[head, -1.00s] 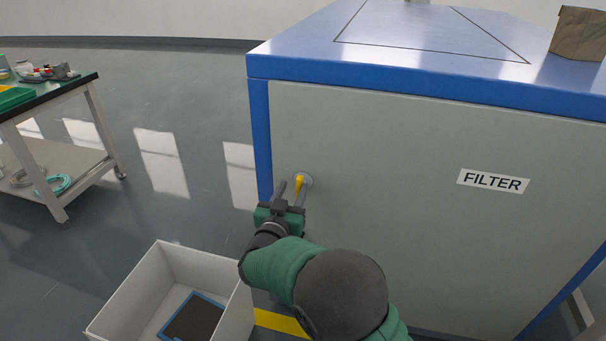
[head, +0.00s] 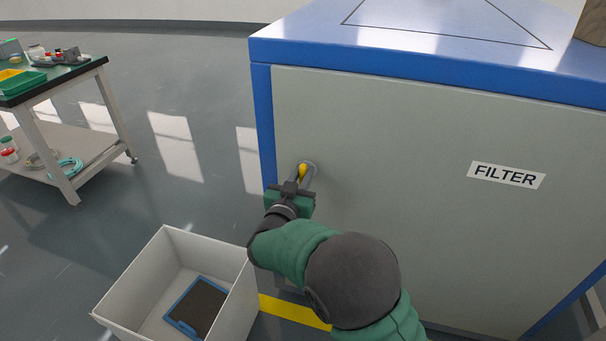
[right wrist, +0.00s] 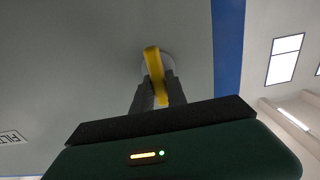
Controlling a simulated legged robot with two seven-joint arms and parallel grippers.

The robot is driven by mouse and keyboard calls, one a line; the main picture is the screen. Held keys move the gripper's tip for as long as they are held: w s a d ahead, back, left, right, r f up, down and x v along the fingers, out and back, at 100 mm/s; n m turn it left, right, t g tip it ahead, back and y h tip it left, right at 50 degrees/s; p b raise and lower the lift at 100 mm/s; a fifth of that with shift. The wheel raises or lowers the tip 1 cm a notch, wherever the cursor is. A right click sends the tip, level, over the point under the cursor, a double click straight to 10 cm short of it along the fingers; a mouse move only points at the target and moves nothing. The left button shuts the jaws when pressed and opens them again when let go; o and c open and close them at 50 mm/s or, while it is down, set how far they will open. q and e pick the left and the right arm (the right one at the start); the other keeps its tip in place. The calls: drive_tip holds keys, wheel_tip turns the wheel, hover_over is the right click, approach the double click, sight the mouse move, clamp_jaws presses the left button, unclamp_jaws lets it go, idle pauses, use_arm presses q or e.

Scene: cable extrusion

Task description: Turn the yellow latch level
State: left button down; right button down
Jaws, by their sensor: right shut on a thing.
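In the head view the latch looks roughly upright, partly hidden by the fingers. My left gripper is not in view.
The blue-framed cabinet (head: 420,65) carries a FILTER label (head: 506,175). A white open box (head: 130,285) with a blue-framed dark panel (head: 198,307) stands on the floor at lower left. A cluttered table (head: 70,80) stands at far left. Floor between is clear.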

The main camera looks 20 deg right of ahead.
drive_tip(key=shift+d+f+m, duration=0.1)
drive_tip(key=shift+m, duration=0.5)
drive_tip(key=m+b, duration=0.1)
drive_tip(key=m, duration=0.2)
drive_tip(key=shift+s+d+f, duration=0.1)
drive_tip(key=shift+s, duration=0.05)
drive_tip(key=m, duration=0.1)
drive_tip(key=m+b, duration=0.1)
drive_tip(key=m, duration=0.1)
drive_tip(key=m+b, duration=0.1)
drive_tip(key=shift+s+d+f+m, duration=0.1)
drive_tip(key=shift+d+f+m, duration=0.15)
drive_tip(key=shift+m, duration=0.15)
drive_tip(key=shift+s+f+m+b, duration=0.1)
drive_tip(key=shift+f+m+b, duration=0.1)
drive_tip(key=shift+m+b, duration=1.85)
drive_tip(key=shift+f+m+b, duration=0.15)
drive_tip(key=shift+m+b, duration=1.35)
drive_tip(key=shift+m, duration=0.95)
